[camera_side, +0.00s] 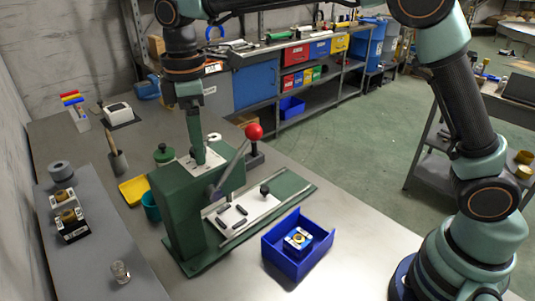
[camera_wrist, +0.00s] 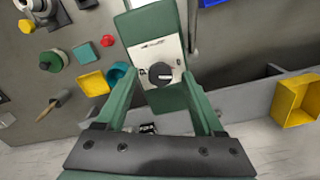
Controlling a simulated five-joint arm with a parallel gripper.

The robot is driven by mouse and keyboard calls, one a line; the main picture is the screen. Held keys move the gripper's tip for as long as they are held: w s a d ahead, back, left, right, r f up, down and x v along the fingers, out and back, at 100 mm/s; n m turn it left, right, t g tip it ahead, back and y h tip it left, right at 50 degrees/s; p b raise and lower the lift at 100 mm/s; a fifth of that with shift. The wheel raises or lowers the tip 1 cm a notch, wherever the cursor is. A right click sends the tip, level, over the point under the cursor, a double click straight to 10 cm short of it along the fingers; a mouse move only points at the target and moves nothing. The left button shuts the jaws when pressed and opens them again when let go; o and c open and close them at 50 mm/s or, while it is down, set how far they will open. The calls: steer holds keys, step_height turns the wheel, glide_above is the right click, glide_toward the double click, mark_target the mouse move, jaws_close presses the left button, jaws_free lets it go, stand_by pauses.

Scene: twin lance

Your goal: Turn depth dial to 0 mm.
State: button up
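The depth dial (camera_wrist: 160,73) is a round black knob with a pale pointer mark, on a white plate (camera_wrist: 152,55) on top of the green press (camera_side: 180,205). The pointer seems to face right in the wrist view; the scale print is too small to read. My gripper (camera_wrist: 160,77) has its two green fingers apart, one on each side of the dial in the picture, with visible gaps to the knob. In the side view my gripper (camera_side: 197,160) points straight down over the white plate, and the dial is not clearly visible there. Its height above the dial is hard to tell.
A lever with a red ball (camera_side: 254,131) rises beside the press head. A blue bin (camera_side: 285,262) with a small part stands in front right. A yellow tray (camera_side: 134,190) and teal cup (camera_side: 151,207) sit left of the press. The front bench surface is mostly clear.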

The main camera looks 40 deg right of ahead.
step_height(320, 180, up, 12)
stand_by(0.8)
steer(key=s+d+m+t, duration=0.2)
steer(key=s+d+m, duration=0.15)
steer(key=d, duration=0.35)
steer(key=s+d+m+t, duration=0.1)
steer(key=s+d+m, duration=0.1)
steer(key=d+m, duration=0.3)
steer(key=s+d+f+m+t, duration=0.2)
steer(key=s+d+f+m, duration=0.3)
steer(key=s+d+f, duration=0.4)
steer(key=shift+s+d+f+t, duration=0.25)
steer(key=shift+d+f+t, duration=0.05)
steer(key=shift+f, duration=0.4)
